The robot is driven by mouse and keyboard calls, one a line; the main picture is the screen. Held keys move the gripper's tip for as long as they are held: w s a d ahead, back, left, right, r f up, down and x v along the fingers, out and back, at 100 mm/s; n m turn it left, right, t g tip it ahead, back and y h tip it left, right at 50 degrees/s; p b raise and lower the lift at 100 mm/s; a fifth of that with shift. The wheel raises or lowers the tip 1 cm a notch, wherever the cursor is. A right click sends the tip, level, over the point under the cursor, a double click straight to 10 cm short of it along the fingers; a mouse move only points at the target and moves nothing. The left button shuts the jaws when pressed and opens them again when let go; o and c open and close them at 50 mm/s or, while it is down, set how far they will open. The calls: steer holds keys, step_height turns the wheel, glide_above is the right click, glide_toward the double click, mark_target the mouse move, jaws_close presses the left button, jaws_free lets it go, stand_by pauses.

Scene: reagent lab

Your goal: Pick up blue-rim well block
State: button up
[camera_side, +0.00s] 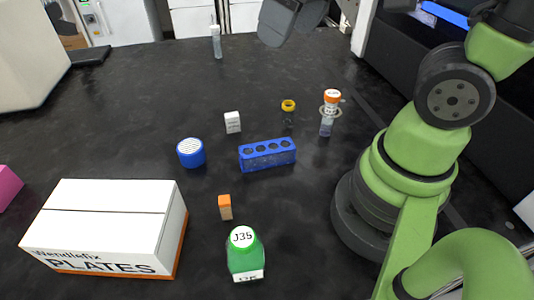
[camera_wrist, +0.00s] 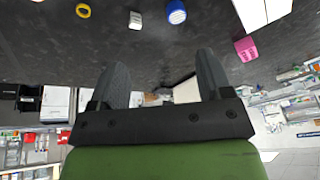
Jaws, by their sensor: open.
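The blue-rim well block (camera_side: 267,154) sits upright on the dark bench near the middle of the side view. It is long and low, with a row of several round wells and a speckled grey-blue front. I cannot make it out in the wrist view. My gripper (camera_side: 288,28) shows only in part at the top edge of the side view, high and well behind the block. In the wrist view my gripper (camera_wrist: 162,62) has its two dark fingers wide apart with nothing between them.
Near the block stand a blue round-capped container (camera_side: 190,153), a small white box (camera_side: 232,122), a yellow-capped vial (camera_side: 288,113) and an orange-capped tube (camera_side: 327,118). In front are an orange-topped block (camera_side: 225,207), a green bottle (camera_side: 245,258) and a plates box (camera_side: 105,222).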

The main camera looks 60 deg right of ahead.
steer(key=w+f+n+g+h, duration=0.1)
steer(key=w+f+n+g, duration=0.1)
steer(key=w+f+n, duration=0.15)
steer(key=n+g+h, duration=0.3)
steer(key=n+g, duration=0.2)
steer(key=n, duration=0.2)
glide_toward(267, 147)
steer(key=x, duration=0.4)
steer(key=shift+s+d+r, duration=0.15)
steer(key=shift+m, duration=0.25)
steer(key=shift+a+x, duration=0.1)
steer(key=shift+x, duration=1.45)
steer(key=shift+a+x, duration=0.15)
steer(key=shift+x, duration=1.4)
steer(key=c, duration=1)
steer(key=shift+c, duration=0.2)
